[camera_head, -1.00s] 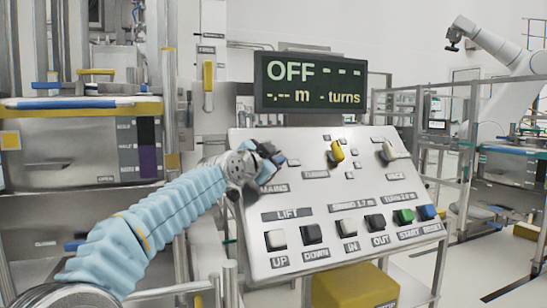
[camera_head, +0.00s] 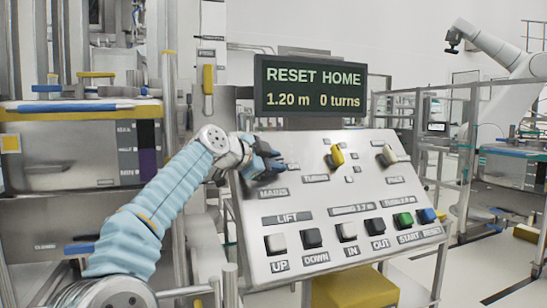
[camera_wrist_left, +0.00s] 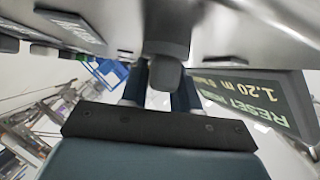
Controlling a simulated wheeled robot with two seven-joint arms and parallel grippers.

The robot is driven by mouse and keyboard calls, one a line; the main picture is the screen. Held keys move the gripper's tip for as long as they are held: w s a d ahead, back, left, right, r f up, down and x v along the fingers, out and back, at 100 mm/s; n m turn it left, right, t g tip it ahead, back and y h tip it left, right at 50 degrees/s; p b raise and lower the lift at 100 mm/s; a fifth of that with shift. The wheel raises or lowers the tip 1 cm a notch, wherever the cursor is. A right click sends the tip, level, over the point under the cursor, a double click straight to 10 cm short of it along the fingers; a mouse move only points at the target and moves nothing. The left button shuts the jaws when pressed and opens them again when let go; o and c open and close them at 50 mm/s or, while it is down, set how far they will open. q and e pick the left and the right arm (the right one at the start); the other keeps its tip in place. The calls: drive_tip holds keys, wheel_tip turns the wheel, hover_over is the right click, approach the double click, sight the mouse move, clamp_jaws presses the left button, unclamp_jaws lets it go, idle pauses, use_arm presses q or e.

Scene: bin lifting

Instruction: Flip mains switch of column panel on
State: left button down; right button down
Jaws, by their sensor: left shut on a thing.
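The sloped column panel (camera_head: 320,212) stands in the middle of the head view. My left gripper (camera_head: 268,160) is at the panel's upper left, just above the MAINS label (camera_head: 273,193). It hides the mains switch in the head view. In the left wrist view, the grey mains switch knob (camera_wrist_left: 166,72) sits between the two fingers, and the gripper is shut on it. The display (camera_head: 310,84) above the panel is lit and reads "RESET HOME", "1.20 m" and "0 turns". My right gripper is not in view.
A row of push buttons, including a green one (camera_head: 403,219) and a blue one (camera_head: 427,216), runs along the lower part. Machinery and rails stand on both sides.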

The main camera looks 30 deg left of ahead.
use_arm(q)
drive_tip(key=shift+m+g+h, duration=0.4)
drive_tip(key=shift+m+g, duration=0.2)
drive_tip(key=shift+m, duration=0.1)
drive_tip(key=c, duration=0.9)
unclamp_jaws()
drive_tip(key=b+v, duration=0.1)
drive_tip(key=v, duration=1.2)
drive_tip(key=shift+s+a+r, duration=0.15)
drive_tip(key=shift+s, duration=0.2)
